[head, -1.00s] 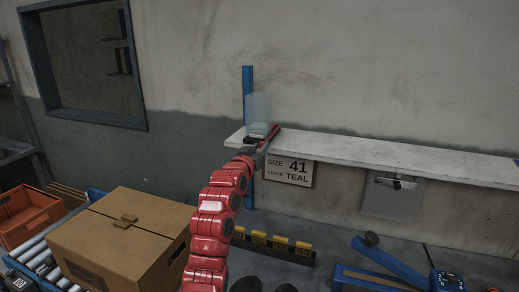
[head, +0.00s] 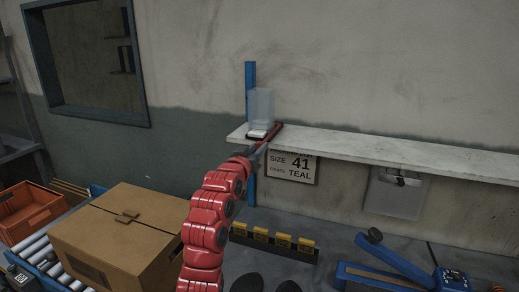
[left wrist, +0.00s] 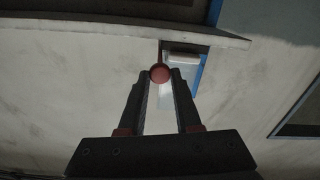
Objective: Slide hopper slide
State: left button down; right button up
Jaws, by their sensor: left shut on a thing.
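The hopper (head: 261,103), a clear, see-through box with a pale block at its base, stands on the left end of the white shelf against a blue post. A red slide bar (head: 276,129) lies at its right side and runs toward my left gripper (head: 259,151). In the left wrist view, my left gripper (left wrist: 160,75) is shut on a round red knob (left wrist: 160,73) at the end of the red bar. The hopper also shows there (left wrist: 180,88), partly hidden by the fingers. My right gripper is not in view.
A cardboard box (head: 120,240) sits on a roller conveyor at the lower left, beside an orange crate (head: 28,212). A blue lever device (head: 400,262) stands at the lower right.

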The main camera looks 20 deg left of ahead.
pick_arm(q)
jog(key=c, duration=0.6)
grip_release()
jog(key=s+b, duration=0.5)
jog(key=s, duration=1.2)
jog(key=shift+s+a, duration=0.15)
jog(key=shift+a, duration=0.15)
